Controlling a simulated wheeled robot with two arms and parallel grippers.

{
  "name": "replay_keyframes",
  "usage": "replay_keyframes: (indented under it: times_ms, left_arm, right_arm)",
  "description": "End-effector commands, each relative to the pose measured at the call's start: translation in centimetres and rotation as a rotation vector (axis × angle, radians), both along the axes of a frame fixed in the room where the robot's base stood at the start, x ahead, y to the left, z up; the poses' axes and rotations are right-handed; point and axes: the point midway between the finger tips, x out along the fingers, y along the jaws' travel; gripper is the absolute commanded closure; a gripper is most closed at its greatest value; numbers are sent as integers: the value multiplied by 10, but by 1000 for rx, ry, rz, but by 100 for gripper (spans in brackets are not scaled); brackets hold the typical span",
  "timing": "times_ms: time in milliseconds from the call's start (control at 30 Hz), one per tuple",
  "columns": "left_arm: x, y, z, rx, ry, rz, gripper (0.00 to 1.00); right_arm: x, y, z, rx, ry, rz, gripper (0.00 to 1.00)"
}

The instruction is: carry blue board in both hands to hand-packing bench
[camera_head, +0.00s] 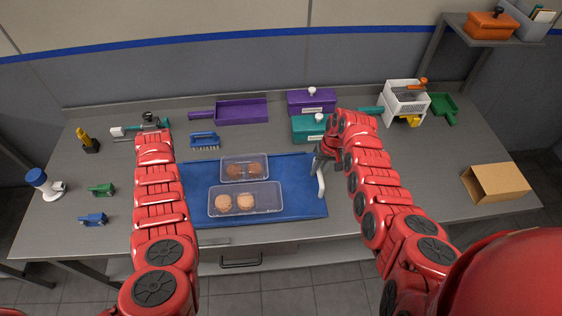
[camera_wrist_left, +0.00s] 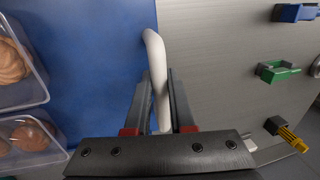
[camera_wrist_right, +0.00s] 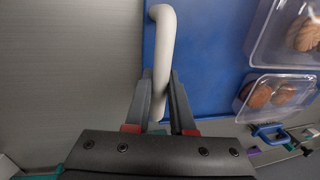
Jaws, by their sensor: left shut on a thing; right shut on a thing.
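The blue board (camera_head: 305,207) lies on the grey bench, with a white handle (camera_head: 321,181) at its right end. It carries two clear trays: the rear tray (camera_head: 262,158) with two dark biscuits and the front tray (camera_head: 272,204) with two paler ones. My right gripper (camera_head: 322,160) is shut on the right handle, which also shows between its fingers in the right wrist view (camera_wrist_right: 163,60). In the left wrist view my left gripper (camera_wrist_left: 158,92) is shut on the other white handle (camera_wrist_left: 154,48). My left arm hides that gripper and handle in the head view.
Behind the board stand a purple tray (camera_head: 245,112), a purple box (camera_head: 311,101), a teal box (camera_head: 305,128) and a blue brush (camera_head: 204,140). A white rack (camera_head: 400,100) is at the back right. A cardboard box (camera_head: 495,182) lies far right. Bench between rack and cardboard box is mostly clear.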

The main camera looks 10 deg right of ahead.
Motion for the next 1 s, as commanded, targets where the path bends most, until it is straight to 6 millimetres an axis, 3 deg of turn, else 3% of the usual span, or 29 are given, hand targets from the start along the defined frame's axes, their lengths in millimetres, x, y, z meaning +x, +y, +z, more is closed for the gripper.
replay_keyframes:
  times_ms: [133, 167, 300, 733, 1000]
  left_arm:
    - [1, -1, -15, -1, -2, -1, 100]
    - [1, -1, -11, -1, -1, -1, 73]
    - [0, -1, -10, -1, -1, -1, 48]
    - [0, -1, -5, 1, 1, 0, 48]
    - [0, -8, 31, 2, -3, -1, 48]
  right_arm:
    - [0, 1, -15, 2, 0, 2, 100]
    - [0, 1, -11, 1, -1, 2, 73]
    - [0, 1, -10, 1, 0, 1, 48]
    - [0, 0, -10, 0, 0, 0, 48]
    - [0, 0, -10, 0, 0, 0, 48]
